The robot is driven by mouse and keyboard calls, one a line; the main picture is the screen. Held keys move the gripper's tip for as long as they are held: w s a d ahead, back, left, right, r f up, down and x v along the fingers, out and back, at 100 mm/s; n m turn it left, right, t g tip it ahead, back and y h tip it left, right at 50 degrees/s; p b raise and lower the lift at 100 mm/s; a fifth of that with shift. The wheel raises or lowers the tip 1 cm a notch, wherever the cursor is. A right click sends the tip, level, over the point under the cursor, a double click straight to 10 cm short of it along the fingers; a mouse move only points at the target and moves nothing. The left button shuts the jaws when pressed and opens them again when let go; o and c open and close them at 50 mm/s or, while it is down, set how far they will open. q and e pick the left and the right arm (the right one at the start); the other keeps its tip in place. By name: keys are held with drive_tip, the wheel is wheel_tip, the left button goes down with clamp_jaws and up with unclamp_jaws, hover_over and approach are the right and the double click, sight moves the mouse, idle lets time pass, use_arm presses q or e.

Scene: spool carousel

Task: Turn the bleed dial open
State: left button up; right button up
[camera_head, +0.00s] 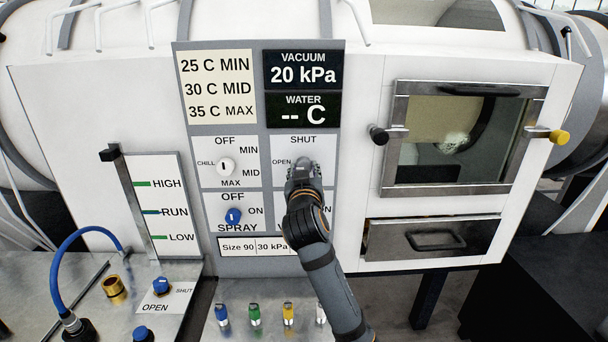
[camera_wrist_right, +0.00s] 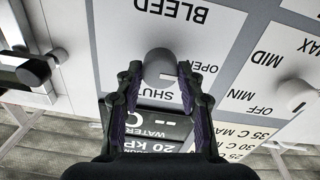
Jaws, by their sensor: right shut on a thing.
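The bleed dial (camera_wrist_right: 160,66) is a round grey knob on a white panel marked BLEED, SHUT and OPEN, upside down in the right wrist view. My right gripper (camera_wrist_right: 160,72) has a finger on each side of the dial and is shut on it. In the head view the right gripper (camera_head: 303,174) reaches up to the panel from below and covers most of the dial, between the SHUT and OPEN labels. Which way the dial points cannot be made out. My left gripper is not in view.
The chill dial (camera_head: 225,167) and blue spray dial (camera_head: 233,216) sit just left of my right gripper. A display (camera_head: 305,75) above reads 20 kPa. A windowed door (camera_head: 455,135) and a drawer (camera_head: 432,239) are to the right. Coloured fittings (camera_head: 254,315) stand below.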

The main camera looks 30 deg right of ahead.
drive_tip(key=shift+f, duration=0.2)
idle(0.3)
drive_tip(key=o, duration=1.2)
drive_tip(key=shift+c, duration=0.2)
drive_tip(key=shift+r, duration=0.1)
drive_tip(key=shift+r, duration=0.1)
drive_tip(key=shift+r, duration=0.35)
wheel_tip(320, 180, up, 9)
drive_tip(key=shift+r, duration=0.1)
